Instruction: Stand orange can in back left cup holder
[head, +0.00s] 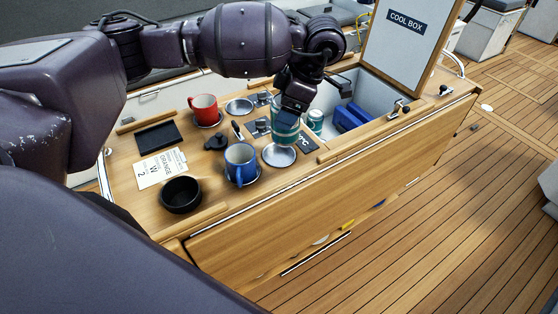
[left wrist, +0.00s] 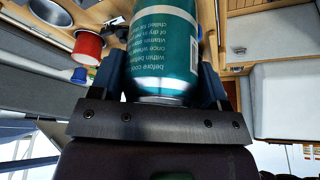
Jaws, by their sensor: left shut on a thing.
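A blue mug (head: 241,160) stands in the front left holder. My right gripper is not in view.
The open cool box (head: 341,94) holds another teal can (head: 315,120) and blue packs (head: 351,116). A black bowl (head: 180,196), a card reading ORANGE (head: 160,168) and a black pad (head: 158,137) lie left. Small dark items stand between the holders.

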